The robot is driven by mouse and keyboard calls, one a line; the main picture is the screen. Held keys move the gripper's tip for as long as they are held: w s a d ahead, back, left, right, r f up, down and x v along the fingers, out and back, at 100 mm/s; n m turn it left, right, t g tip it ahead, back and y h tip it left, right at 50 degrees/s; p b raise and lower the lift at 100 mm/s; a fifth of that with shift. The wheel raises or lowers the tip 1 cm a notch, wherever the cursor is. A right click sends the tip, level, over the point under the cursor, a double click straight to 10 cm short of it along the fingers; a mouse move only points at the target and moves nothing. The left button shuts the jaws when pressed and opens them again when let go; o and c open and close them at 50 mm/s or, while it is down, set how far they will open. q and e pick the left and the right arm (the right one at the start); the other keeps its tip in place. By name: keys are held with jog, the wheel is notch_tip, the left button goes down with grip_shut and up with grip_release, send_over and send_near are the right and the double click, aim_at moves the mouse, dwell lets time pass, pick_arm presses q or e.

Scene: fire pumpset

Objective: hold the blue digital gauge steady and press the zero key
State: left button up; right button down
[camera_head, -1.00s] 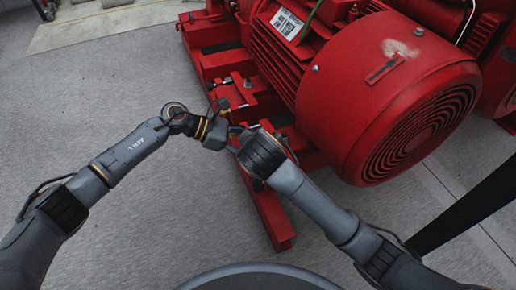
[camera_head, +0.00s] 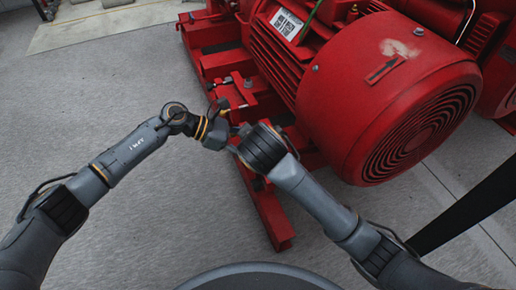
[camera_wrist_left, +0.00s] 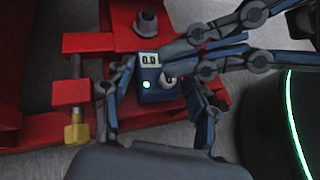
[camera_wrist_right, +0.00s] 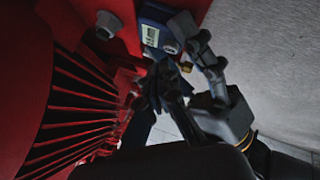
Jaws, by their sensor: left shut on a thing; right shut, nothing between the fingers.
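The blue digital gauge (camera_wrist_left: 148,97) shows in the left wrist view with a lit display reading about 0.0, a green light and a pale round key (camera_wrist_left: 169,79). My left gripper (camera_wrist_left: 158,82) is shut on the gauge, a finger on each side. My right gripper (camera_wrist_left: 170,56) comes in from the right, shut and empty, its tips close to the display and key; contact cannot be told. In the right wrist view the gauge (camera_wrist_right: 153,17) is at the top, beyond my right fingers (camera_wrist_right: 160,72). In the head view my wrists largely hide it.
The red motor (camera_head: 390,95) stands right of my grippers; its finned side (camera_wrist_right: 85,100) is close to my right gripper. Red base rails (camera_head: 268,215) with bolts, and a brass fitting (camera_wrist_left: 76,134), lie around the gauge. Grey floor (camera_head: 90,90) is open to the left.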

pick_arm(q)
jog(key=shift+s+f, duration=0.1)
jog(key=shift+f, duration=0.05)
pick_arm(e)
jog(key=shift+r, duration=2.95)
pick_arm(q)
jog(key=o, duration=0.9)
jog(key=shift+d, duration=0.1)
jog(key=shift+o, duration=0.2)
